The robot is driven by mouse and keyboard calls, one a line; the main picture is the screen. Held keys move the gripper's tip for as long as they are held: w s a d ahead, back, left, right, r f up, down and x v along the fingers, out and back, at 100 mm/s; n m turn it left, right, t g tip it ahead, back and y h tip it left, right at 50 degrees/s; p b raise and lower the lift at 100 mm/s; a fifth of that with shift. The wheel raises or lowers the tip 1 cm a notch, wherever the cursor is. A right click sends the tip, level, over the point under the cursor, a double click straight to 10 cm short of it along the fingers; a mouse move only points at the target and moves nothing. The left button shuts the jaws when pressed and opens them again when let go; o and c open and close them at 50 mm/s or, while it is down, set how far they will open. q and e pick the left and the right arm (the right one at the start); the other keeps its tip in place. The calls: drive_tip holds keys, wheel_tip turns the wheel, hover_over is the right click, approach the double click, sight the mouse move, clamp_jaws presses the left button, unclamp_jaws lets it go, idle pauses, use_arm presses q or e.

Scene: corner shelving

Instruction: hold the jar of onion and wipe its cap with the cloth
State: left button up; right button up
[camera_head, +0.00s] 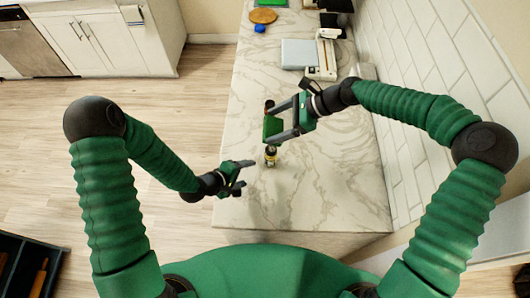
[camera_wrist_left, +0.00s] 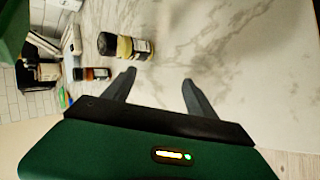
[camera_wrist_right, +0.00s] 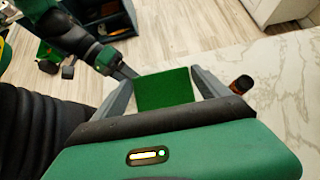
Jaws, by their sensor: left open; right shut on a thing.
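A small jar (camera_head: 270,156) with a dark cap and pale label stands upright on the counter. It also shows in the left wrist view (camera_wrist_left: 125,46); its label is too blurred to read. My left gripper (camera_head: 248,176) is open and empty, just left of and nearer me than this jar, not around it. My right gripper (camera_head: 275,122) is shut on the green cloth (camera_head: 272,128), held beyond the jar. The flat cloth spans the fingers in the right wrist view (camera_wrist_right: 165,90). The right wrist view shows no sure sign of the near jar.
A second dark-capped jar (camera_wrist_left: 92,74) stands farther along the marble counter (camera_head: 330,190), behind the cloth in the head view; it shows in the right wrist view (camera_wrist_right: 241,84). A grey scale-like device (camera_head: 300,54) lies farther back. A tiled wall bounds the right. The near counter is clear.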

sight(268, 162)
use_arm(q)
drive_tip(key=d+n+t+h, duration=0.1)
drive_tip(key=n, duration=0.1)
drive_tip(key=d+n+t+h, duration=0.1)
drive_tip(key=d+n, duration=0.1)
drive_tip(key=w+d+n+t, duration=0.1)
drive_tip(key=d+n, duration=0.1)
drive_tip(key=shift+d+r+n+h, duration=0.2)
drive_tip(key=shift+n+h, duration=0.2)
drive_tip(key=w+d+r+n+t, duration=0.1)
drive_tip(key=w+r+n+t, duration=0.4)
drive_tip(key=n, duration=0.7)
drive_tip(key=shift+t, duration=0.6)
drive_tip(key=f, duration=0.8)
drive_tip(key=shift+s+d, duration=0.3)
drive_tip(key=shift+s, duration=0.05)
drive_tip(key=x, duration=0.6)
drive_tip(key=shift+w+d, duration=0.2)
drive_tip(key=shift+w, duration=0.15)
drive_tip(key=shift+s, duration=0.1)
drive_tip(key=shift+c, duration=1.3)
clamp_jaws()
